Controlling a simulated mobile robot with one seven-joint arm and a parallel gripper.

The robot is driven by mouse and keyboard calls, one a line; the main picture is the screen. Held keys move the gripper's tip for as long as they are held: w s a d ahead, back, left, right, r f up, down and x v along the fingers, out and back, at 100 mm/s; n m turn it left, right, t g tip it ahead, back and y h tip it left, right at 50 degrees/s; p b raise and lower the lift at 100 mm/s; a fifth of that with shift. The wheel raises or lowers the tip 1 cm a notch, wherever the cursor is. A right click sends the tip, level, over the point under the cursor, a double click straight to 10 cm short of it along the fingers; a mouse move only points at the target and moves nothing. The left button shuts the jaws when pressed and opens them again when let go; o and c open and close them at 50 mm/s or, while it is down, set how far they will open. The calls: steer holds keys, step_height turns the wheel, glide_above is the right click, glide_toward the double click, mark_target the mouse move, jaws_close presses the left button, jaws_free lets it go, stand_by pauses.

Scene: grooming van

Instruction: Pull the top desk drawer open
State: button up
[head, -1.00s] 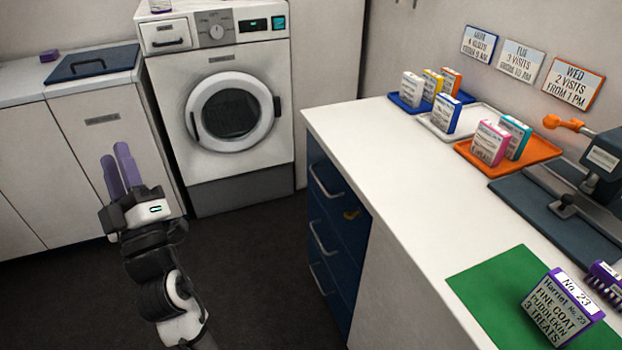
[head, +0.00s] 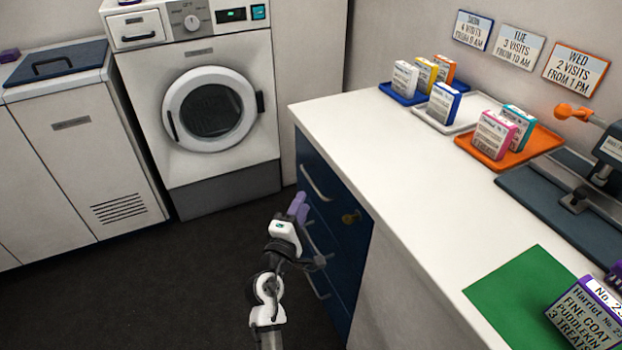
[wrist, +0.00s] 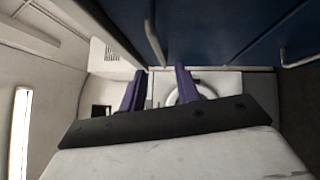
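The desk's navy drawer stack (head: 335,225) is under the white worktop, with its fronts looking flush and shut. The top drawer's pale bar handle (head: 315,184) is near the upper edge of the stack. My gripper (head: 299,206) is in front of the drawer fronts, just below that handle, and partly hides the handles lower down. In the wrist view the two purple fingers (wrist: 160,82) stand apart with a gap between them. A bar handle (wrist: 153,35) shows just beyond the fingertips, in line with the gap. I cannot tell whether they touch.
The white worktop (head: 390,170) overhangs near my gripper. It carries an orange tray (head: 545,143), other trays with small boxes, and a green mat (head: 515,300). A washer (head: 210,110) stands behind; the dark floor (head: 170,275) is clear.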

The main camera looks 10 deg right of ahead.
mark_target(311, 181)
steer(key=p+x, duration=0.1)
steer(key=x, duration=0.7)
steer(key=shift+w+d, duration=0.1)
steer(key=shift+w, duration=0.05)
jaws_close()
